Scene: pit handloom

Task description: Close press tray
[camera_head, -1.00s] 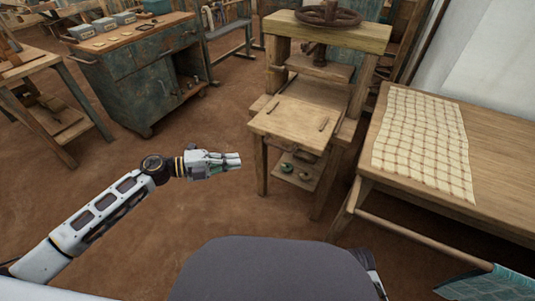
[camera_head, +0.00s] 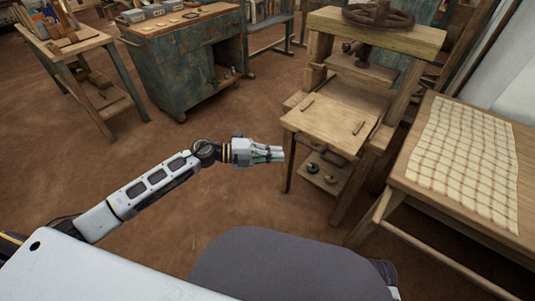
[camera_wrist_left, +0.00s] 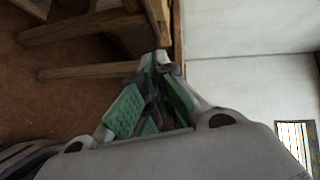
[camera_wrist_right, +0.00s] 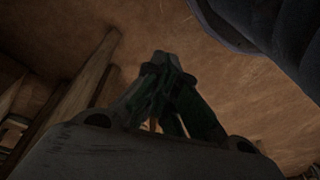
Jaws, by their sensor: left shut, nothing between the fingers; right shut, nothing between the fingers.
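The wooden press (camera_head: 405,110) stands right of centre in the head view, with a dark screw wheel (camera_head: 378,15) on top. Its press tray (camera_head: 328,131) is a flat wooden board that sticks out toward me at the front, with two small dark bars on it and a dark handle (camera_head: 322,152) on its front edge. My left gripper (camera_head: 282,154) is shut and empty, just left of and in front of the tray, apart from it. It also shows shut in the left wrist view (camera_wrist_left: 161,62). My right gripper (camera_wrist_right: 160,60) is shut and empty in the right wrist view; the head view does not show it.
A wooden table (camera_head: 416,185) with a checked cloth (camera_head: 465,160) stands close on the right of the press. A blue-green cabinet (camera_head: 185,70) and a wooden bench (camera_head: 75,65) stand at the back left. The brown floor (camera_head: 170,140) between them and me is clear.

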